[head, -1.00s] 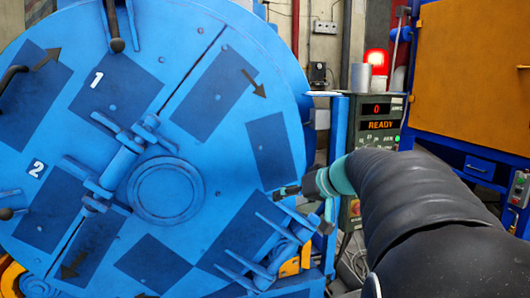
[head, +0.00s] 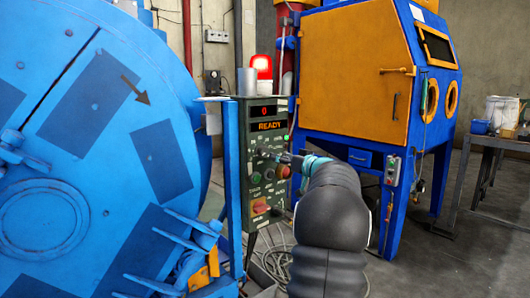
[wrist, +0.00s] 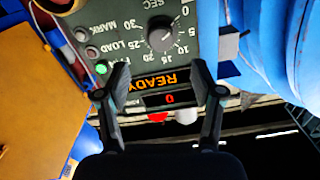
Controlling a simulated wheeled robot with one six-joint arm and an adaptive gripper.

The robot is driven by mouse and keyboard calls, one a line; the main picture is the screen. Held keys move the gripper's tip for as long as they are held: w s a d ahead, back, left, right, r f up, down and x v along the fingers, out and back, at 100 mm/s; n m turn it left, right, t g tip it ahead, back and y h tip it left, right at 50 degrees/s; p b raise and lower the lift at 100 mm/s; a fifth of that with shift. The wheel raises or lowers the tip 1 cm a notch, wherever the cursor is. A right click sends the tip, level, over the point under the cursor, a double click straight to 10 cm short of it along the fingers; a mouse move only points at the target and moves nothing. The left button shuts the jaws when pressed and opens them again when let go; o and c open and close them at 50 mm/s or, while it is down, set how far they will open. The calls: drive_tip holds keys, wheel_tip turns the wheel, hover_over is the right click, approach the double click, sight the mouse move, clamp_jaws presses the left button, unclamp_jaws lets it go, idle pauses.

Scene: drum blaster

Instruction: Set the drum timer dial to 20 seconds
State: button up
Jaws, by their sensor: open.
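The timer dial (wrist: 162,35) is a dark round knob on the green control panel (wrist: 212,55), with a scale from 0 to 30 marked SEC around it. Its pale pointer mark looks turned toward the 0 side; the exact setting is hard to read. The panel appears upside down in the wrist view. My gripper (wrist: 160,80) is open and empty, its fingers apart just below the dial in that view, over the READY display (wrist: 160,83). In the head view my gripper (head: 285,159) is in front of the control panel (head: 240,150), partly covering its buttons.
The big blue drum (head: 90,130) stands left of the panel, with a blue post (head: 233,180) between. A blue and orange cabinet (head: 350,75) stands behind on the right. A red beacon (head: 262,66) glows above the panel. Cables lie on the floor below.

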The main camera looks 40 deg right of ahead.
sight(265, 152)
drive_tip(key=w, duration=0.3)
drive_tip(key=w+p, duration=0.1)
drive_tip(key=w, duration=0.2)
drive_tip(key=w+d+p, duration=0.1)
drive_tip(key=w, duration=0.2)
drive_tip(key=shift+w, duration=0.25)
drive_tip(key=c, duration=1.1)
